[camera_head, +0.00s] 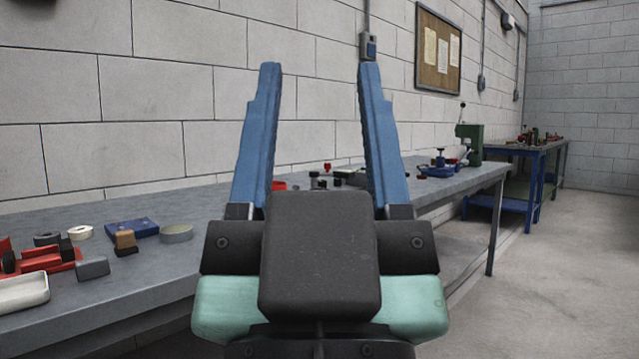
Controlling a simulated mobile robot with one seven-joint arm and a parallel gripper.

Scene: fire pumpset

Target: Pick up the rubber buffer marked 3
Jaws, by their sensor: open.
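My gripper (319,68) is open and empty, its two blue fingers pointing up and away over the workbench (150,285). No marking 3 is legible anywhere, so I cannot tell which thing is the rubber buffer. Several small dark pieces (318,182) lie on the bench beyond my gripper, seen between the fingers, too small to name. My gripper body hides part of the bench in the middle.
At the left of the bench lie a red part (38,262), a grey block (92,268), a white tray (24,291), a blue plate (134,229) and a round tin (176,233). A green machine (470,143) stands at the bench's far end. Floor (560,260) is clear at right.

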